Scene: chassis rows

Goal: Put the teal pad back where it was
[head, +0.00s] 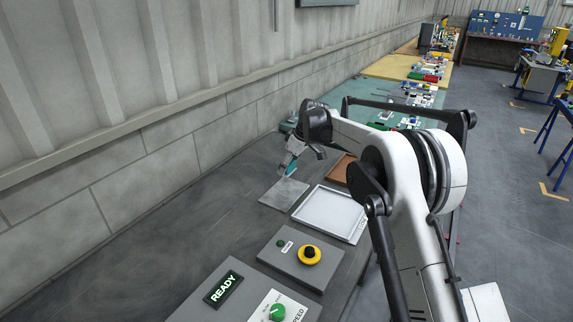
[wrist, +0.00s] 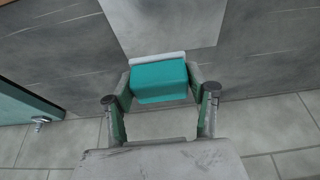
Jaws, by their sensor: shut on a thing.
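The teal pad (wrist: 158,82) is a small block with a pale strip along its far edge, held between the two fingers of my gripper (wrist: 160,88). In the head view my gripper (head: 290,166) points down over the dark bench, close to the wall, and only a bit of teal shows at its tip. A flat grey square plate (head: 284,194) lies just below and in front of the gripper; it also shows in the wrist view (wrist: 165,24), beyond the pad. I cannot tell whether the pad touches the bench or plate.
A white tray (head: 330,214) and a brown tray (head: 341,167) lie right of the plate. The wall (head: 150,155) runs along the left. Bare bench lies left of the plate.

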